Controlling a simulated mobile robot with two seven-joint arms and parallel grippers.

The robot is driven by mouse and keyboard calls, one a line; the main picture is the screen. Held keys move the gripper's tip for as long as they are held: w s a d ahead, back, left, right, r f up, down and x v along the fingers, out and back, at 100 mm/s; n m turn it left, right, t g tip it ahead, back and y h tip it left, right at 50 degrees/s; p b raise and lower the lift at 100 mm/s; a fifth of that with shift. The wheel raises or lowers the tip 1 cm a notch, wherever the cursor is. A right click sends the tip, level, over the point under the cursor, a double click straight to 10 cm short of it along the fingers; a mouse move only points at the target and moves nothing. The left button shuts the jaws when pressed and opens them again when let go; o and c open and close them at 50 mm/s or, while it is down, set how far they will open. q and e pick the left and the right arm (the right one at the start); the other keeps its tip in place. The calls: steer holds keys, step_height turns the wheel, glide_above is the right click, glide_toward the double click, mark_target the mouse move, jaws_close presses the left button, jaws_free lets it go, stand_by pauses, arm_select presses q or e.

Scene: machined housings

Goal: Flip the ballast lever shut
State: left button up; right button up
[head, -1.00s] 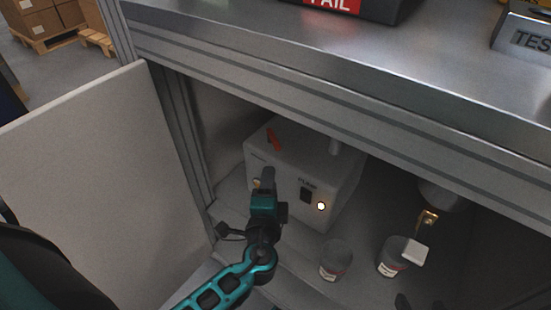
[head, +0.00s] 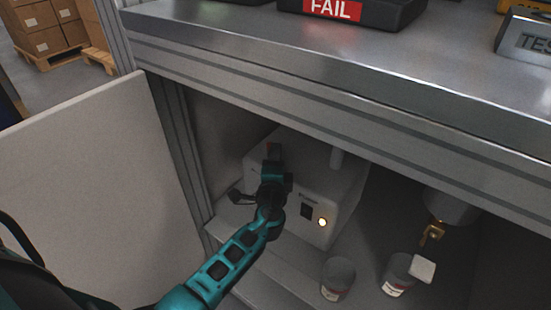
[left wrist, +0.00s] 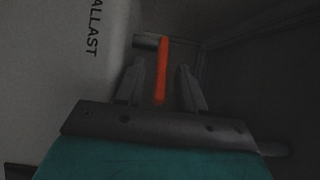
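The ballast lever is a slim orange-red bar (left wrist: 162,70) in the left wrist view, beside the word BALLAST on a pale box face. My left gripper (left wrist: 160,69) is open, with one finger on each side of the lever and visible gaps between. My right gripper is not in view.
The metal bench top (head: 380,75) overhangs the cabinet opening. An open door panel (head: 85,190) stands at left. Two small cups (head: 338,279) (head: 397,275) stand right of my arm. A brass fitting (head: 432,234) hangs below a grey cylinder at right.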

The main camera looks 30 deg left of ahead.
arm_select(q)
steer(key=shift+w+a, duration=0.1)
steer(key=shift+w, duration=0.15)
jaws_close()
stand_by(0.5)
